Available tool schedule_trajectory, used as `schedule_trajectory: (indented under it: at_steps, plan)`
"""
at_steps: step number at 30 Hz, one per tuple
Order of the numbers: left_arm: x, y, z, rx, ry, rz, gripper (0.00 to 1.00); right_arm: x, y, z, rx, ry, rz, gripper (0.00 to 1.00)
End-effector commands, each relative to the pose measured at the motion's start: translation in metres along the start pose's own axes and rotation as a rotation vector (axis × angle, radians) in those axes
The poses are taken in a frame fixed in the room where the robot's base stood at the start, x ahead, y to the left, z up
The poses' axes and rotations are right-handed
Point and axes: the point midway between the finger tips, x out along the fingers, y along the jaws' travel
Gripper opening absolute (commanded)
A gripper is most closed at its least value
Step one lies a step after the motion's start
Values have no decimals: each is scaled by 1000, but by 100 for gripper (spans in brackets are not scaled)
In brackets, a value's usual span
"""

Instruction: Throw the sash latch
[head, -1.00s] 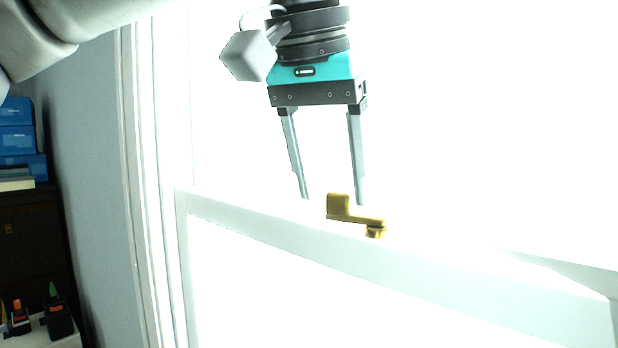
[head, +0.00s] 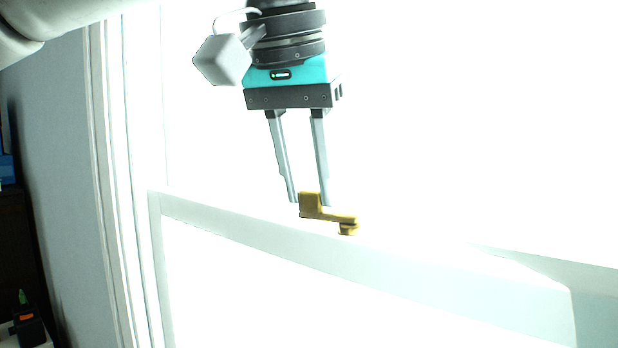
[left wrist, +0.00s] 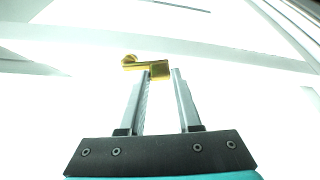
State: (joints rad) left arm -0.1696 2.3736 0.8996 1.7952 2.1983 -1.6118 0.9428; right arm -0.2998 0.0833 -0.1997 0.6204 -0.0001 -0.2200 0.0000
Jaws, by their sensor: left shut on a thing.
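The brass sash latch (head: 333,216) sits on the white sash rail (head: 400,268). It has an upright tab at its left end and a round pivot at its right end. My left gripper (head: 309,202) comes down from above, with its two grey fingertips on either side of the tab, shut on it. In the left wrist view the latch (left wrist: 141,66) shows with its tab at the fingertips of my left gripper (left wrist: 162,73) and its pivot to the left. My right gripper is not in view.
The white window frame (head: 115,190) runs up the left side, beside a grey wall (head: 55,150). Dark furniture and a small dark object with orange (head: 27,322) are at the far left. Beyond the rail all is bright white and hard to read.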

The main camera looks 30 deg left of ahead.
Motion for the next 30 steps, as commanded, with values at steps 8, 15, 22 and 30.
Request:
schedule_trajectory:
  at_steps: [8,15,22,30]
  plan:
    - [0,0,-1,19,0,9,0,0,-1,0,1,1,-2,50]
    - [2,0,-7,163,-1,70,0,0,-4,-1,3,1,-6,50]
    - [4,0,-10,246,0,104,0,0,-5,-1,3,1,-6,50]
    - [4,0,-11,251,1,105,0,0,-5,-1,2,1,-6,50]
